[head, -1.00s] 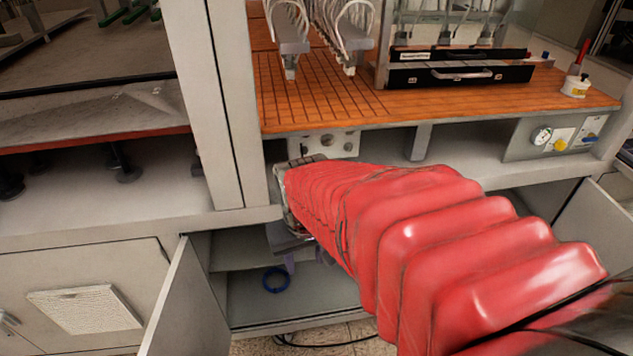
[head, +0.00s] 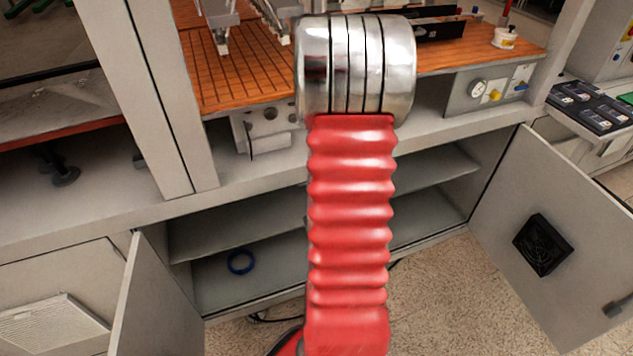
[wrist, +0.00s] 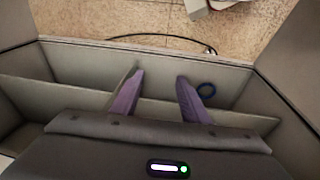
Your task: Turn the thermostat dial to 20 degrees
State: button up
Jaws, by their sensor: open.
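No dial with a readable degree scale shows, so I cannot tell which part is the thermostat dial. In the head view, a grey panel (head: 460,104) at the right carries a round white gauge (head: 478,89) and a yellow knob (head: 494,95). A metal plate (head: 248,138) with dark round fittings sits under the wooden bench top at the left. My gripper (wrist: 159,75) shows in the wrist view with its two purple fingers apart and nothing between them. It points toward the open cabinet. In the head view my red-sleeved arm hides it.
An open cabinet (head: 205,237) lies below the bench, with a blue ring (head: 240,262) inside. Its doors stand open, the right one (head: 575,210) bearing a black fan grille. The slotted wooden top (head: 236,80) holds hanging fixtures. A black cable crosses the floor.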

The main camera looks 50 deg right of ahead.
jog(key=d+f+t+h, duration=0.2)
jog(key=d+f+t, duration=0.45)
jog(key=f, duration=0.85)
jog(key=w+d+r+t+h, duration=0.1)
jog(key=w+r+t+h, duration=0.1)
jog(key=r+t, duration=0.2)
jog(key=w+d+r+t+h, duration=0.2)
jog(key=r+t+h, duration=0.1)
jog(key=r, duration=0.7)
jog(key=shift+w+d+t, duration=0.15)
jog(key=shift+w+t, duration=0.15)
jog(key=shift+t, duration=0.15)
jog(key=shift+w, duration=0.1)
jog(key=x, duration=1.3)
jog(key=shift+w+d, duration=0.2)
jog(key=shift+w, duration=0.05)
